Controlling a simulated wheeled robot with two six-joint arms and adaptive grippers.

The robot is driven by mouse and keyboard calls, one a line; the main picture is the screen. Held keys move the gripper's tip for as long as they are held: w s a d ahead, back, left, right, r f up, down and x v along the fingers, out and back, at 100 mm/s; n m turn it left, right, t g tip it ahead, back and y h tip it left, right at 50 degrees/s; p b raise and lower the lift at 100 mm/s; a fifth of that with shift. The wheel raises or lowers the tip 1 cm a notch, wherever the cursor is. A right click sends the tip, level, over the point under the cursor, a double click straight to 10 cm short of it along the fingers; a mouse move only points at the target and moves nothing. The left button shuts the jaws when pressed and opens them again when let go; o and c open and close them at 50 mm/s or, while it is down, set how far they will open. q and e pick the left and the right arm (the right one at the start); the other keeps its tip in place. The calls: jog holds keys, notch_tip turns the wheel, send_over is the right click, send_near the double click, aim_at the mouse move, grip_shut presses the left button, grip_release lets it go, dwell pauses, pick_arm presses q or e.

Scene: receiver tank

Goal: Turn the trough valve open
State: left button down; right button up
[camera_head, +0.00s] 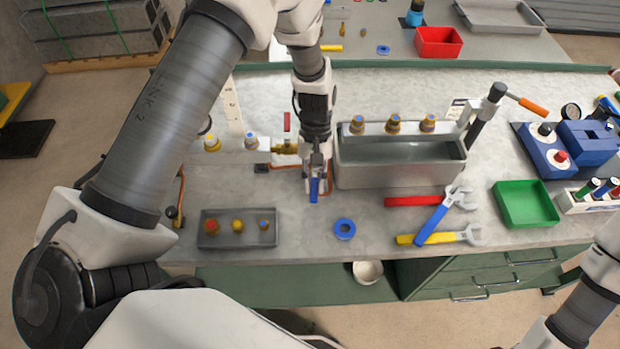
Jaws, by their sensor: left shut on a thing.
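The trough (400,174) is a grey metal tank on the bench, right of my left gripper. Several brass fittings with blue parts (393,124) stand along a bar at its back edge. My left gripper (316,182) points down at the trough's left end and is shut on the blue valve handle (314,191). The handle's lower end shows below the fingers and points toward the bench front. Brass pipework (285,146) lies just left of the gripper. The gripper hides most of the valve body. My right gripper is out of view; only arm links show at lower right.
A grey tray (238,241) with small fittings sits front left. A blue ring (344,229), a red-handled wrench (412,201) and blue and yellow wrenches lie front centre. A green tray (525,219) and blue device (585,143) stand at right.

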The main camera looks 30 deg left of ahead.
pick_arm(q)
jog(key=shift+w+d+r+n, duration=0.15)
jog(key=shift+w+r+n, duration=0.05)
jog(key=shift+w+n, duration=0.25)
jog(key=c, duration=1.2)
grip_release()
jog(key=shift+c, duration=0.2)
jog(key=shift+o, duration=0.7)
jog(key=shift+f, duration=0.2)
jog(key=shift+s, duration=0.1)
jog(key=v, duration=1.2)
jog(key=shift+a, duration=0.3)
jog(key=shift+s, duration=0.15)
